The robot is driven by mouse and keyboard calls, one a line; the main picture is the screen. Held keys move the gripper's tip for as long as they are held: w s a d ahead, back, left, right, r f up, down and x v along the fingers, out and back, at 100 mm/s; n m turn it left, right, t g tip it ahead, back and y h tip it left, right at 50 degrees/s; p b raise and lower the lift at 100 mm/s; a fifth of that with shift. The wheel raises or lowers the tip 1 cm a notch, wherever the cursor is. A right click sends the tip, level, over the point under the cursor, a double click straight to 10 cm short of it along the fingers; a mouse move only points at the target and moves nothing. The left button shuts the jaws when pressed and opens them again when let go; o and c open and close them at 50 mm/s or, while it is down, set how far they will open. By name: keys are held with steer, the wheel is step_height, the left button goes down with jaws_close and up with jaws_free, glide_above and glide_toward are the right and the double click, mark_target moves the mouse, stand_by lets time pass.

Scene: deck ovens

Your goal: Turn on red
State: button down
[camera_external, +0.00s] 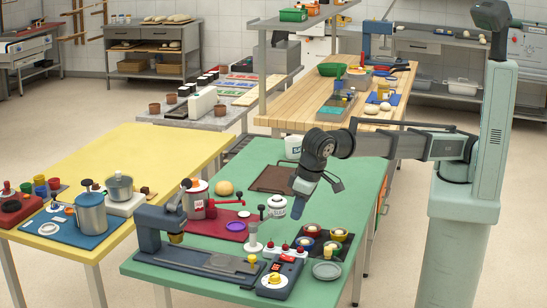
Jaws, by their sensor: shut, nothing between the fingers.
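My gripper (298,211) points down over the green table (262,160), beside a white lidded pot with a black knob (276,208). It is shut and looks empty; its fingertips are small and dark here. A row of red-topped knobs (285,247) sits behind the panel. My gripper is above and apart from these. I cannot tell which red part the task names or whether anything is on.
A dark tray with several coloured bowls (313,230) and a grey plate (326,270) are at the right. A red mat (228,226) with a lever press and a brown board (272,180) lie farther back. A yellow table (150,150) stands left.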

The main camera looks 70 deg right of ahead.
mark_target(283, 255)
steer(key=shift+r, duration=0.25)
steer(key=shift+s, duration=0.15)
steer(key=shift+s+d+f+t, duration=0.1)
steer(key=shift+s+t, duration=0.2)
steer(key=shift+s, duration=0.15)
steer(key=shift+s+d+f+t, duration=0.1)
steer(key=shift+s+t, duration=0.2)
steer(key=shift+s, duration=0.1)
steer(key=x, duration=1.4)
